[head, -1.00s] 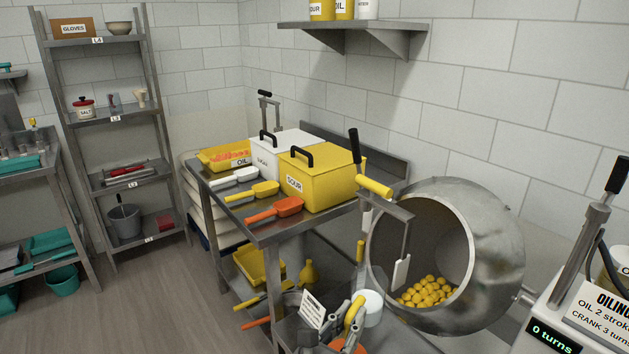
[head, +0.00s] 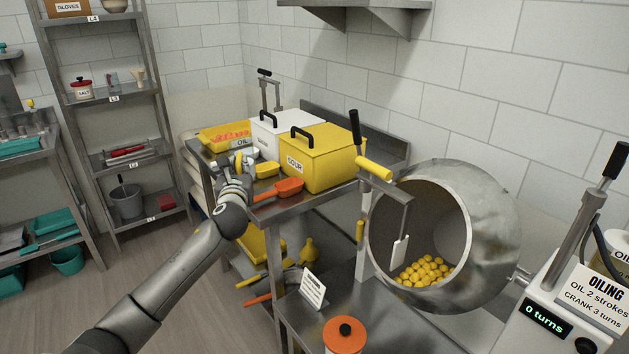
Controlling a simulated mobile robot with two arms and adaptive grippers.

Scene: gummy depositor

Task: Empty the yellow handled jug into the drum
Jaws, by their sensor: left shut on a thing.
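The drum (head: 488,230) is a round, dented grey metal vessel on the right. Its wide mouth faces left and towards me, and several yellow balls (head: 420,270) lie in its bottom. My left gripper (head: 240,170) is shut at the left front edge of the steel table, far to the left of the drum. A small yellow curved part (head: 238,161) shows at its fingers. I take it for the handle of the yellow handled jug; the jug's body is mostly hidden and its tilt cannot be told. My right gripper is not in view.
On the table (head: 270,213) are a yellow SOUR bin (head: 325,165), a white bin (head: 275,128), a yellow tray and scoops. A crank arm with a white paddle (head: 400,250) hangs before the drum mouth. An orange-lidded pot (head: 344,337) stands at the front; the oiling machine (head: 550,310) is right.

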